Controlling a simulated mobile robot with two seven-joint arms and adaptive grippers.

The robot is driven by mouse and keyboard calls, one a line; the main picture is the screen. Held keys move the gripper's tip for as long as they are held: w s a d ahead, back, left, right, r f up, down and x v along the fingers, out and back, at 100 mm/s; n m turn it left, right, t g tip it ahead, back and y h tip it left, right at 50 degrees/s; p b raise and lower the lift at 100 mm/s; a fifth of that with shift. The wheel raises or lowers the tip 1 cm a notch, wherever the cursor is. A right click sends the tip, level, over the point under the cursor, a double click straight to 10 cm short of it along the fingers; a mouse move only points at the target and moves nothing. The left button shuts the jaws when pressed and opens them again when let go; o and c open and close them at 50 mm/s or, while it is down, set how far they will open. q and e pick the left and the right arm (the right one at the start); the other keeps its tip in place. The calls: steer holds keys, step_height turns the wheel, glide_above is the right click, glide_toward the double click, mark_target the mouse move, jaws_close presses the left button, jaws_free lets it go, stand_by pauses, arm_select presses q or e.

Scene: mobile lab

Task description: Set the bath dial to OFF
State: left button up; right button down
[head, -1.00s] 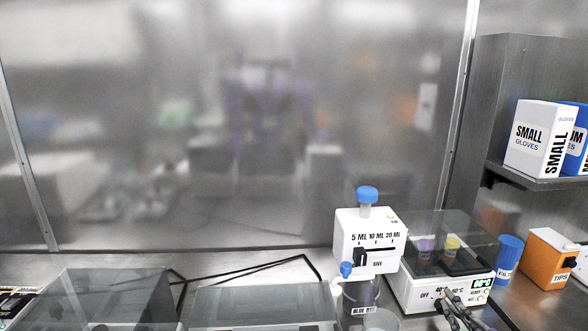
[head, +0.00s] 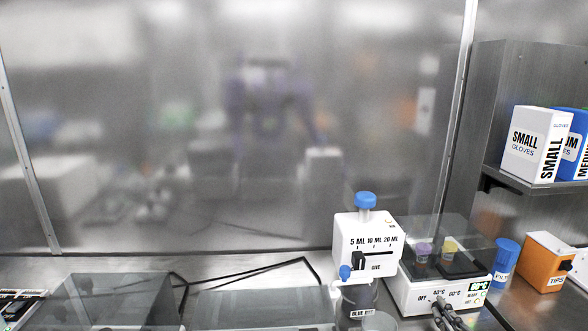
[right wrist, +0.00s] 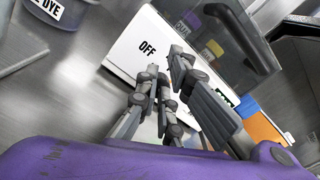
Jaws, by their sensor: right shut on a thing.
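The bath is a white box (head: 402,292) under a clear lid at the right of the head view. Its front is marked OFF, 40°C and 60°C, with a small green-lit display (head: 482,284) at the right end. My right gripper (head: 438,301) is at this front, just below the 40°C mark, shut on the bath dial. The fingers hide the dial, so its exact setting cannot be read. In the right wrist view the fingers (right wrist: 163,65) reach to the white front (right wrist: 124,48), right beside the OFF mark. My left gripper is not in view.
A white dispenser (head: 347,232) with a blue knob stands just left of the bath. A blue cup (head: 507,253) and an orange tips box (head: 543,265) stand to its right. Glove boxes (head: 536,150) sit on a shelf. Clear-covered boxes (head: 110,297) fill the left front.

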steer(key=shift+w+a+f, duration=0.15)
steer(key=shift+a, duration=0.5)
steer(key=shift+a+r+p, duration=0.15)
steer(key=shift+r+p, duration=0.2)
steer(key=shift+p, duration=0.2)
steer(key=shift+s+a+f, duration=0.1)
steer(key=shift+s, duration=0.25)
steer(key=shift+s+a+f, duration=0.1)
steer(key=shift+s, duration=0.15)
steer(key=shift+s+d, duration=0.25)
steer(key=shift+s, duration=0.85)
steer(key=shift+s+d, duration=0.2)
steer(key=shift+s, duration=0.9)
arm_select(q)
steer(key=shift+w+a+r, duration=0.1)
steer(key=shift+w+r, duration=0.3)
arm_select(e)
steer(key=shift+d, duration=0.1)
